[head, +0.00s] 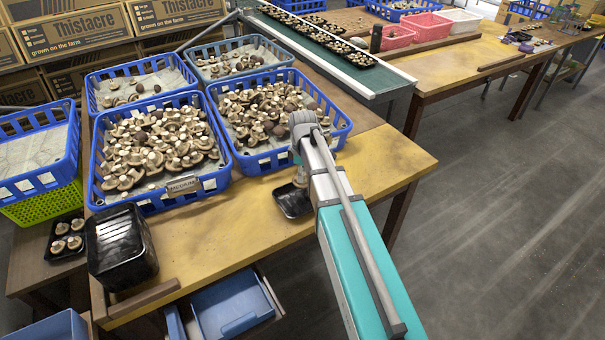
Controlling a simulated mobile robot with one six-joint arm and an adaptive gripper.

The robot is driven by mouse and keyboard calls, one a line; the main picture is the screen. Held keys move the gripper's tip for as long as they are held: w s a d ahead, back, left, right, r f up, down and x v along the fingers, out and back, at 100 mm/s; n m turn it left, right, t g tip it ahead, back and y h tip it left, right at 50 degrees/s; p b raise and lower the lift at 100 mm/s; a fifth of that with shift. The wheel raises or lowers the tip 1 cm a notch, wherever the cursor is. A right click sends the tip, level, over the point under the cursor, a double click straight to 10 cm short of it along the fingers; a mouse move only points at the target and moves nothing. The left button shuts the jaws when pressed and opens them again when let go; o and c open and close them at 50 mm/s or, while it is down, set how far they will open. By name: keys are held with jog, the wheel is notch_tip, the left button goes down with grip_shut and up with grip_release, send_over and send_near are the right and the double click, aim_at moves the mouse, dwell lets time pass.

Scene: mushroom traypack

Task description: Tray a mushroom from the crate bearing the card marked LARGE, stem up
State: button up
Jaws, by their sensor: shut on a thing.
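My gripper (299,172) is over the small black tray (294,205) on the yellow tabletop, mostly hidden behind my arm. It is shut on a pale mushroom (300,181), which shows just below it at the tray's back edge. Whether the mushroom touches the tray, and which way its stem points, I cannot tell. A blue crate (341,139) of mushrooms stands right behind; no card is readable on it, and my arm covers part of its front. The blue crate to its left (218,181) is full of mushrooms and bears a card (183,185) that seems to read MEDIUM.
Two more blue crates (92,85) (290,53) with fewer mushrooms stand behind. A stack of black trays (122,250) is at the front left, beside a tray of mushrooms (53,248). A conveyor (345,75) runs at the back. The tabletop right of my arm is clear.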

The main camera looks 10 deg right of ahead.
jog(key=shift+f+b, duration=1.55)
jog(key=shift+f, duration=0.35)
jog(key=o, duration=0.9)
jog(key=shift+r, duration=0.1)
